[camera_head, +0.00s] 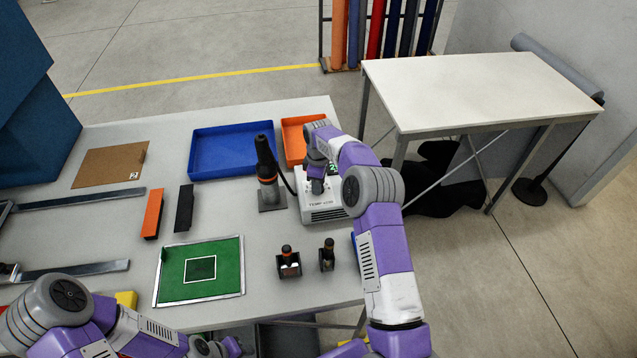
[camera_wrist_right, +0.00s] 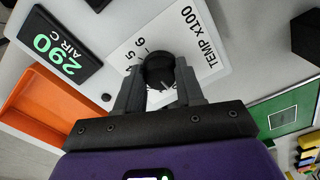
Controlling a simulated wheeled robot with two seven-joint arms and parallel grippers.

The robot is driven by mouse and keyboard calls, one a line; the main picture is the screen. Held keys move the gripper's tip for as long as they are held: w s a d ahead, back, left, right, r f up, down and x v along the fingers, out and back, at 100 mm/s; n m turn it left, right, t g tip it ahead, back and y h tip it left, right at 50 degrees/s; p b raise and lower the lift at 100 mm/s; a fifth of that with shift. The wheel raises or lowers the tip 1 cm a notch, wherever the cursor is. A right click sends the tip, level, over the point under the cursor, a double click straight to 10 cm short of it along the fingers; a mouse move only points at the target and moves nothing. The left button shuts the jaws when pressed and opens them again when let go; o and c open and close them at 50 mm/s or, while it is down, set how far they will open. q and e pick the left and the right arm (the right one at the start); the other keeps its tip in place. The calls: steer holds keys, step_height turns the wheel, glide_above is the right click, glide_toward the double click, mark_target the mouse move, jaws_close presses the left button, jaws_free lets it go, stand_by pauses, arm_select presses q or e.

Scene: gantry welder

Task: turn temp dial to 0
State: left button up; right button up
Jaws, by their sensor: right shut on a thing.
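The temp dial (camera_wrist_right: 159,72) is a black knob on a white plate marked "TEMP x100" (camera_wrist_right: 199,37), with 5 and 6 readable beside it in the right wrist view. My right gripper (camera_wrist_right: 160,92) is shut on the dial, one finger on each side. The other numbers and the pointer are hidden. A display (camera_wrist_right: 57,46) beside it reads "290 AIR C". In the head view the white heater unit (camera_head: 322,208) stands at the table's right side, with my right gripper (camera_head: 316,184) over its top. My left arm shows at the bottom left; its fingers are not visible.
A hot-air tool in a black stand (camera_head: 270,180) is left of the unit, its cable running to it. A blue tray (camera_head: 231,151) and an orange tray (camera_head: 293,141) lie behind. A green mat (camera_head: 199,270) and two small holders (camera_head: 289,265) are in front.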

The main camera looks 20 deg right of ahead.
steer(key=o, duration=1)
steer(key=shift+o, duration=0.2)
steer(key=shift+r, duration=0.1)
step_height(320, 180, up, 8)
steer(key=shift+f, duration=0.25)
